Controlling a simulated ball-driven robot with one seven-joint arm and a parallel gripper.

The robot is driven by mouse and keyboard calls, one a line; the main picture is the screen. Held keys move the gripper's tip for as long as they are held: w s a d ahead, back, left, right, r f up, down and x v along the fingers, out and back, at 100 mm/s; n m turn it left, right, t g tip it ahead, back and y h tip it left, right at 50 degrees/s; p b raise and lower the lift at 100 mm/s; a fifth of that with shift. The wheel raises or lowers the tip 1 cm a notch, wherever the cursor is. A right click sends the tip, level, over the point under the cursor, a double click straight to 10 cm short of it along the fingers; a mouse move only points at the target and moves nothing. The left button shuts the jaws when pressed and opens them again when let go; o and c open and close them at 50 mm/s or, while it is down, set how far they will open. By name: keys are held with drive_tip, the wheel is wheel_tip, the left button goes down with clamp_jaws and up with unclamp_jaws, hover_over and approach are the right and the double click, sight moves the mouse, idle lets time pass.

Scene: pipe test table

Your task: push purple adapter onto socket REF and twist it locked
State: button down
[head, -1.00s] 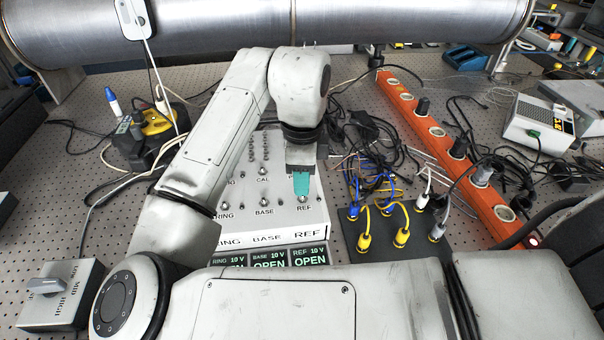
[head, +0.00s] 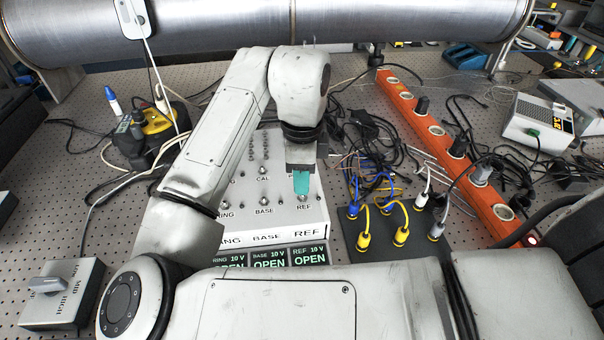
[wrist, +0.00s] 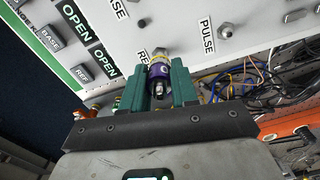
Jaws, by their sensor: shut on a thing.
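The purple adapter (wrist: 160,70) shows in the wrist view between the teal fingers of my gripper (wrist: 161,84), which is shut on it. Its far end is close to the white panel beside the partly covered REF label; I cannot tell whether it is seated on the socket. In the head view my gripper (head: 301,183) points down just above socket REF (head: 303,199) on the white box (head: 285,222). The adapter is hidden there behind the fingers. The display below the REF label (head: 310,257) reads OPEN.
A dark block with blue, yellow and white cabled plugs (head: 385,240) stands right of the box. An orange power strip (head: 440,140) and loose black cables (head: 365,130) lie beyond it. A grey switch box (head: 62,290) sits at the far left.

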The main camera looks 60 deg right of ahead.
drive_tip(key=shift+f+b, duration=1.05)
drive_tip(key=shift+f, duration=0.35)
drive_tip(key=c, duration=1.4)
unclamp_jaws()
clamp_jaws()
drive_tip(key=shift+f+m+b, duration=0.2)
drive_tip(key=shift+m+b, duration=0.35)
drive_tip(key=shift+m, duration=0.35)
drive_tip(key=m+b, duration=0.1)
drive_tip(key=m, duration=0.2)
drive_tip(key=shift+r, duration=0.15)
drive_tip(key=shift+m, duration=0.4)
drive_tip(key=shift+f+m+b, duration=0.2)
drive_tip(key=shift+m+b, duration=0.3)
drive_tip(key=shift+b, duration=0.05)
drive_tip(key=m+b, duration=0.1)
drive_tip(key=m, duration=0.2)
drive_tip(key=shift+r+m, duration=0.1)
drive_tip(key=shift+m, duration=0.3)
